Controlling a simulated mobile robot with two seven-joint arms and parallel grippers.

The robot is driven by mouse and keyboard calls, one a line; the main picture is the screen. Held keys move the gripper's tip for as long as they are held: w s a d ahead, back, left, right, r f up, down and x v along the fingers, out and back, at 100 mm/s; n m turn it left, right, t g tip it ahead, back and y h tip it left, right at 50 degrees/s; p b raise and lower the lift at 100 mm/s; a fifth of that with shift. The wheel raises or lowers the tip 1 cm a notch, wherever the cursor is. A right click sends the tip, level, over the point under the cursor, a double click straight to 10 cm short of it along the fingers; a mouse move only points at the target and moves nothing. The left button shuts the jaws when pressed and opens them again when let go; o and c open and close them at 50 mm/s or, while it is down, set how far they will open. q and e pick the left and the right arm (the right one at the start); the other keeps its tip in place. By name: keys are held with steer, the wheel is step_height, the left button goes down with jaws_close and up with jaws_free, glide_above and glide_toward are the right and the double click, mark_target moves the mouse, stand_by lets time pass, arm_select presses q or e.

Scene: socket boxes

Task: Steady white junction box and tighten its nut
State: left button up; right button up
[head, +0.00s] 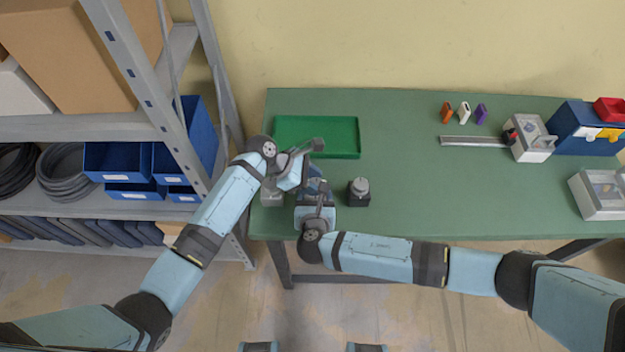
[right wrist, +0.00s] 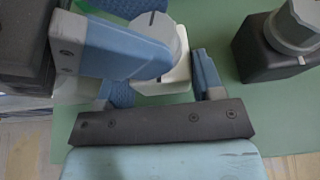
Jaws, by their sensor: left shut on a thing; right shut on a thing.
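The white junction box (right wrist: 172,80) stands on the green table (head: 420,190), seen between my right gripper's fingers in the right wrist view. In the head view my grippers hide most of it. Its grey nut (right wrist: 160,36) sits on top. My right gripper (right wrist: 160,85) is shut on the box from the front; it also shows in the head view (head: 316,188). My left gripper (head: 308,170) comes in from the left, higher up, and is shut on the nut. Its blue fingers lie on either side of the nut in the right wrist view, partly covering it.
A black box with a grey nut (head: 358,193) stands close on the right. A pale grey box (head: 271,196) is close on the left. A green tray (head: 340,154) lies behind. A blue toolbox (head: 575,130) and other boxes stand far right. The middle of the table is clear.

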arm_select(q)
steer(key=m+g, duration=0.2)
steer(key=m, duration=0.1)
steer(key=m+g+y, duration=0.1)
steer(key=m+g, duration=0.1)
steer(key=m, duration=0.1)
steer(key=shift+w+g+y, duration=0.2)
steer(key=shift+g+y, duration=0.1)
stand_by(0.4)
steer(key=o, duration=0.7)
steer(key=shift+c, duration=0.2)
